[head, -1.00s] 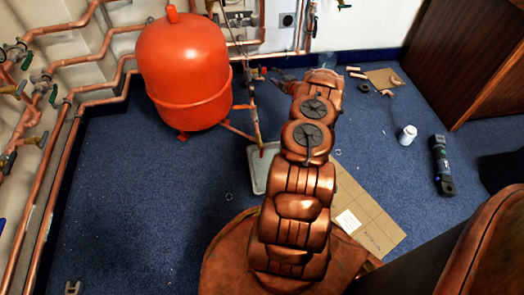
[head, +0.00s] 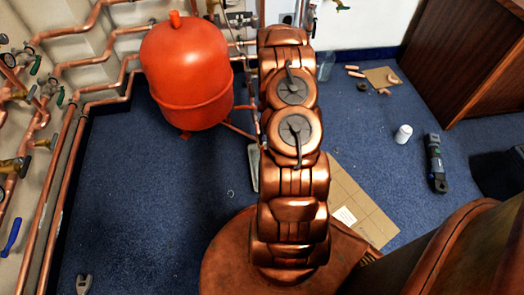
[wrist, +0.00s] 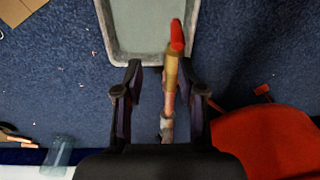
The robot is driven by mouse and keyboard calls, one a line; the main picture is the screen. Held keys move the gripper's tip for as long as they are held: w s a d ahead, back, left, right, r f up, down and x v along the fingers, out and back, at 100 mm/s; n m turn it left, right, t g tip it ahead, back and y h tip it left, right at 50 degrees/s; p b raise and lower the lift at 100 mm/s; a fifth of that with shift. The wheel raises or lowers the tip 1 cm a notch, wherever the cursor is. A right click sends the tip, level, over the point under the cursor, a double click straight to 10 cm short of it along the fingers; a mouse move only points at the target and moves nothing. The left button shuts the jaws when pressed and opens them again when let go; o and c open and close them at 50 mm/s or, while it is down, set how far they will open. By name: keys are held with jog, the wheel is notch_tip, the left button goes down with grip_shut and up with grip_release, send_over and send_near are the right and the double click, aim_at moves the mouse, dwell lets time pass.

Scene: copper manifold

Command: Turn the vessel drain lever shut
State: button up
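The red drain lever (wrist: 177,36) shows in the wrist view at the upper end of a brass valve body (wrist: 171,72) on a copper pipe. Its red handle points up the picture, over the edge of the grey tray. My gripper (wrist: 166,84) is open, with one finger on each side of the valve and pipe. I cannot tell whether a finger touches them. The red vessel (head: 187,72) stands left of my arm in the head view and at the lower right of the wrist view (wrist: 265,145). In the head view my arm hides the gripper and lever.
The grey tray (wrist: 107,48) lies on the blue floor beneath the valve. Copper pipes with several valves (head: 85,70) line the left wall.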

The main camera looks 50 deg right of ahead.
jog(key=shift+s+a+r+m+y, duration=0.15)
jog(key=shift+a+y, duration=0.05)
jog(key=shift+a, duration=0.4)
jog(key=shift+s+a+r+m+y, duration=0.1)
jog(key=shift+a+r+m+y, duration=0.1)
jog(key=shift+a, duration=0.4)
jog(key=shift+a+f, duration=0.1)
jog(key=shift+f, duration=0.1)
jog(key=shift+w+a+f+b, duration=0.15)
jog(key=shift+f+b, duration=0.35)
jog(key=shift+f, duration=1.4)
jog(key=shift+w+a+f+b, duration=0.1)
jog(key=shift+f+b, duration=0.35)
jog(key=shift+f, duration=1.4)
grip_shut()
